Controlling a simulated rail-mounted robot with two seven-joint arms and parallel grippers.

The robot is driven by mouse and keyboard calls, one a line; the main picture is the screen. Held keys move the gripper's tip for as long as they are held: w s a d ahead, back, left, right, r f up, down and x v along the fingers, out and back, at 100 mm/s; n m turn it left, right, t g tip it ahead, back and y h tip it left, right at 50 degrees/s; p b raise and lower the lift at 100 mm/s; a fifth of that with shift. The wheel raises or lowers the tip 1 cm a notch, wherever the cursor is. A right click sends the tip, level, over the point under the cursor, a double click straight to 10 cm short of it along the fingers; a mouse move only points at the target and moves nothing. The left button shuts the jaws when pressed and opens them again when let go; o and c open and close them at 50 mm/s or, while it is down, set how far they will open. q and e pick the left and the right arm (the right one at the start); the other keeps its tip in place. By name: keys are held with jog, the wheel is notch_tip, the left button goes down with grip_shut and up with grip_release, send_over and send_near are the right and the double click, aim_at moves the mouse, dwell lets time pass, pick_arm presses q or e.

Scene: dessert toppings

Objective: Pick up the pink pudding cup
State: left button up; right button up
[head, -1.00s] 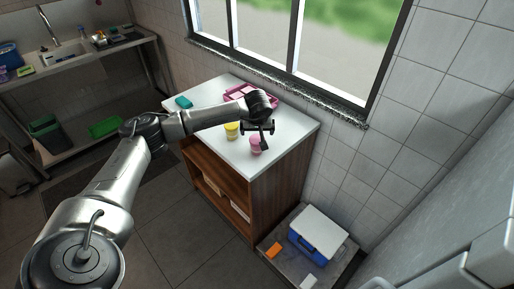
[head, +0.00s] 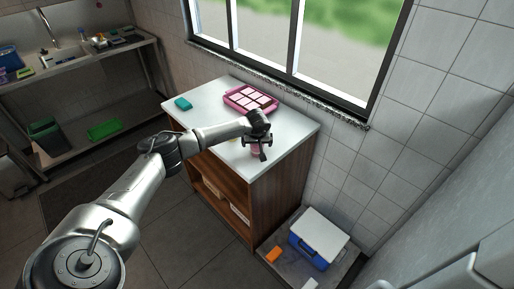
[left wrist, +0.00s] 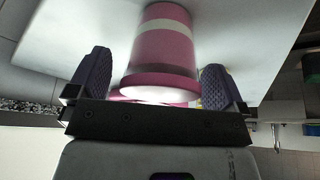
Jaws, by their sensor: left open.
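The pink pudding cup (left wrist: 162,50) has a pale band and fills the middle of the left wrist view. In the head view the cup (head: 255,149) shows partly, behind my left gripper (head: 259,146) near the front right of the white counter. My left gripper (left wrist: 152,84) is open, with one purple padded finger on either side of the cup. Gaps show between the fingers and the cup. My right gripper is not in view.
A pink tray (head: 231,95) with pale square compartments lies at the back of the white counter (head: 214,92). A teal item (head: 183,103) lies at the left corner. The yellow cup is almost wholly hidden by my arm. A blue and white box (head: 318,236) stands low at the right.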

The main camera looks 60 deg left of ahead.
pick_arm(q)
jog(key=shift+a+f, duration=0.1)
jog(key=shift+f, duration=0.1)
jog(key=shift+c, duration=0.3)
jog(key=c, duration=1)
jog(key=shift+r, duration=0.1)
